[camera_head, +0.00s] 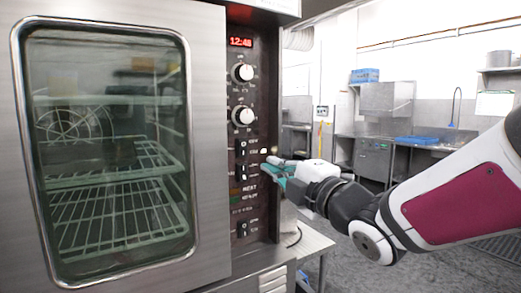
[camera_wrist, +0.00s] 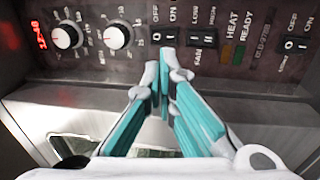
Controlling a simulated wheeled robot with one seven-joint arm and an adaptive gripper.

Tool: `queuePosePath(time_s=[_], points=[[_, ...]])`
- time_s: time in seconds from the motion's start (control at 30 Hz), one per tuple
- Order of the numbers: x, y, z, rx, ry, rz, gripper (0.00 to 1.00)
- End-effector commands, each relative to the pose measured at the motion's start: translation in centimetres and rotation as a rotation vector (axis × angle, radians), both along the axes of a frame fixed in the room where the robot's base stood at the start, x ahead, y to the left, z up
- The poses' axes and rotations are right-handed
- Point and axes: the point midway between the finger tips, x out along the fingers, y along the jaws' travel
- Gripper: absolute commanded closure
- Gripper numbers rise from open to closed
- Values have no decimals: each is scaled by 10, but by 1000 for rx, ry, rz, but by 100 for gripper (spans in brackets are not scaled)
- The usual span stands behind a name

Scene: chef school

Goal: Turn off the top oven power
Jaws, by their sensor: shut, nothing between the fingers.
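The oven's dark control panel (camera_head: 260,120) runs vertically beside the glass door in the head view. It fills the top of the wrist view. An OFF/ON rocker switch (camera_wrist: 171,36) sits right of the two knobs there, with a LOW/HIGH rocker switch (camera_wrist: 203,38) beside it. Another OFF/ON switch (camera_wrist: 291,45) is at the far right, and it shows low on the panel in the head view (camera_head: 242,229). My gripper (camera_wrist: 159,68) is shut and empty, its teal-sided fingers together. Its tips are just below the first OFF/ON switch in the wrist view; contact is unclear.
Two round knobs (camera_head: 243,72) (camera_head: 243,116) sit under the red clock display (camera_head: 240,42). The oven's glass door (camera_head: 110,140) is closed. A metal table (camera_head: 315,243) stands right of the oven. Sinks and counters are farther back.

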Motion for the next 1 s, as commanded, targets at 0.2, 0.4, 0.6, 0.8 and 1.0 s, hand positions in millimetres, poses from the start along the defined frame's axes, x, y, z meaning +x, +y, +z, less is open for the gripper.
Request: queuePosePath(time_s=[0.2,0.4,0.6,0.8,1.0], points=[[33,24,5,-3,2,2,100],[64,45,9,-2,1,2,100],[86,59,13,-1,2,0,100],[96,65,14,-1,1,0,100],[97,66,14,-1,1,0,100]])
